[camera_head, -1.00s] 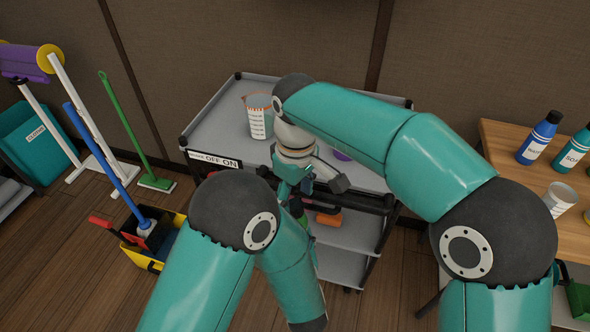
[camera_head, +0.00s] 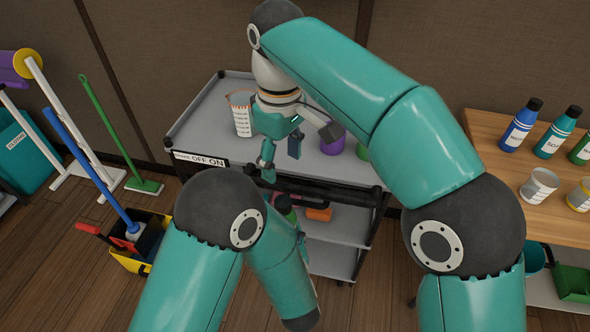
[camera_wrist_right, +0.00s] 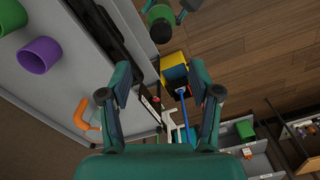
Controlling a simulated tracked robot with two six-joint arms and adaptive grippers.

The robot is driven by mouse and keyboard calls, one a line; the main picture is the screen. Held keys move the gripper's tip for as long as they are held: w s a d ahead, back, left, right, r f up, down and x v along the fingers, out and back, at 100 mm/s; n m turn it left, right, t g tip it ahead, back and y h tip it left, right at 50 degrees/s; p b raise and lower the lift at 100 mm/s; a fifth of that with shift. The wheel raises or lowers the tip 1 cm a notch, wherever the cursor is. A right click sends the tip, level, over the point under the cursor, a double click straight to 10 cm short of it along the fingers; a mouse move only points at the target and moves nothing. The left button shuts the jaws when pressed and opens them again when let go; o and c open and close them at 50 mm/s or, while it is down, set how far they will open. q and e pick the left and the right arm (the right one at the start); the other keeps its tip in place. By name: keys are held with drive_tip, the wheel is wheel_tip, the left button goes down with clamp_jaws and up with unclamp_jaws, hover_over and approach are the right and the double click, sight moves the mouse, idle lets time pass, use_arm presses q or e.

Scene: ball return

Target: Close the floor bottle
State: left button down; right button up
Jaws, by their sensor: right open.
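A green bottle (camera_head: 284,212) with a dark round top shows in front of the cart, low beside my left forearm. In the right wrist view the green bottle (camera_wrist_right: 160,14) is at the top, between the teal fingers of my left gripper. Its label is not readable. My left gripper is mostly hidden behind my arm in the head view. My right gripper (camera_head: 281,158) is open and empty over the cart's front edge, above the green bottle. In the right wrist view its fingers (camera_wrist_right: 160,82) are apart with nothing between them.
On the cart top (camera_head: 205,125) stand a measuring jug (camera_head: 241,113), a purple cup (camera_head: 333,143) and a green cup (camera_head: 362,149). A wooden table (camera_head: 485,125) at right holds bottles and cans. A yellow bucket (camera_head: 133,264) and brooms stand at left.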

drive_tip(key=s+d+f+m+g, duration=0.7)
drive_tip(key=s+d+f+m, duration=0.45)
drive_tip(key=f+m, duration=0.35)
drive_tip(key=s+d+f+t+y, duration=0.1)
drive_tip(key=s+f+t, duration=0.1)
drive_tip(key=f, duration=0.7)
drive_tip(key=s+d+f+n+t+y, duration=0.1)
drive_tip(key=s+d+f+t, duration=0.1)
drive_tip(key=f, duration=0.7)
drive_tip(key=s+d+f+t+y, duration=0.1)
drive_tip(key=s+f+t, duration=0.1)
drive_tip(key=f, duration=0.7)
drive_tip(key=shift+s+d+f+n+t+y, duration=0.3)
drive_tip(key=shift+s+d+n+t+y, duration=0.1)
drive_tip(key=shift+t, duration=0.5)
